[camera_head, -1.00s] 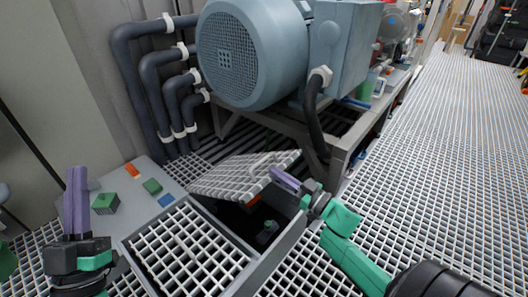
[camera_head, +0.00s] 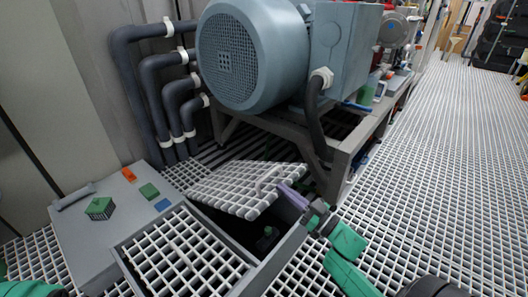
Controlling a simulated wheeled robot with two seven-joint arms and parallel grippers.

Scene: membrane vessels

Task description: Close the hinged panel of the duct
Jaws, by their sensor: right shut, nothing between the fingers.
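The hinged panel (camera_head: 225,188) is a light grating with a raised handle (camera_head: 266,181). It stands tilted, part open, over the dark opening of the grey duct (camera_head: 285,245). My right gripper (camera_head: 290,196), with purple fingers, is shut and empty at the panel's right edge, beside the handle. I cannot tell whether it touches the panel. A small dark and green object (camera_head: 267,238) is inside the opening. My left gripper is out of view; only a green and dark part of my arm shows at the lower left.
A fixed grating (camera_head: 185,255) covers the duct's near part. A large motor (camera_head: 235,55) on a frame stands behind. Grating floor at right is clear.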

